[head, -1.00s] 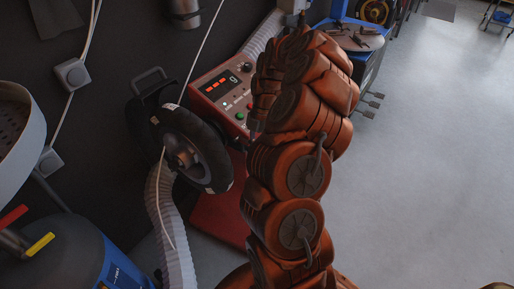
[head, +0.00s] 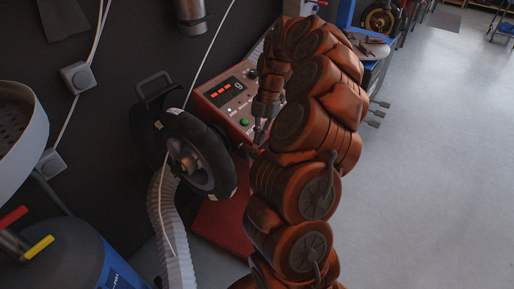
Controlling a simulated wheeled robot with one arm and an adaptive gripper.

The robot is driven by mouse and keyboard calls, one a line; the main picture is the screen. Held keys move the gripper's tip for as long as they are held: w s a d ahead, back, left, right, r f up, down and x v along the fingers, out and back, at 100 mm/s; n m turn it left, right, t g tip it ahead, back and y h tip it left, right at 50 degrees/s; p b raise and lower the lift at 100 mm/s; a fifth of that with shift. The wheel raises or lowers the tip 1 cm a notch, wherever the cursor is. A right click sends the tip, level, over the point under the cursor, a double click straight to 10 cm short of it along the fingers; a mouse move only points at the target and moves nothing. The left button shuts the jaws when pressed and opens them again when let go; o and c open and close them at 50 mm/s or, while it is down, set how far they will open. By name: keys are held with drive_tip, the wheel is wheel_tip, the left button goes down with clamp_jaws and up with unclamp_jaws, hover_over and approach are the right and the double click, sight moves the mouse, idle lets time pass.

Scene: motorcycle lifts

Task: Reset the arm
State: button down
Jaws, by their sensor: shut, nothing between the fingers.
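My orange-brown arm (head: 310,185) rises from the bottom centre and arches over at the top. Its end hangs down on the left side of the arch. My gripper (head: 260,136) is small and dark, points downward, and is shut with nothing seen in it. It appears in front of the right edge of the red wheel-balancing machine (head: 212,95), near its panel. I cannot tell the gap between them.
A black-tyred wheel (head: 195,153) is mounted on the machine's left side. A ribbed grey hose (head: 168,225) runs down beside it. A blue tank (head: 75,255) stands at lower left. A blue workbench (head: 345,14) stands behind the arm. Open grey floor (head: 440,150) lies to the right.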

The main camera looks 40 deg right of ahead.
drive_tip(key=shift+v, duration=1.15)
drive_tip(key=s+a+r+m+h+p, duration=0.1)
drive_tip(key=s+a+r+m+p, duration=0.15)
drive_tip(key=a+r, duration=0.55)
drive_tip(key=s+a+r+m+p, duration=0.25)
drive_tip(key=a+r+m, duration=0.2)
drive_tip(key=a, duration=0.65)
drive_tip(key=s+a+m+h+p, duration=0.1)
drive_tip(key=s+a+m+p, duration=0.1)
drive_tip(key=s+m, duration=0.5)
drive_tip(key=s+a+r+m+h+p, duration=0.1)
drive_tip(key=s+a+m+p, duration=0.2)
drive_tip(key=s, duration=1)
drive_tip(key=a+m, duration=0.2)
drive_tip(key=m, duration=0.2)
drive_tip(key=shift+s+g+h, duration=0.3)
drive_tip(key=shift+s+h, duration=0.1)
drive_tip(key=shift+a, duration=0.15)
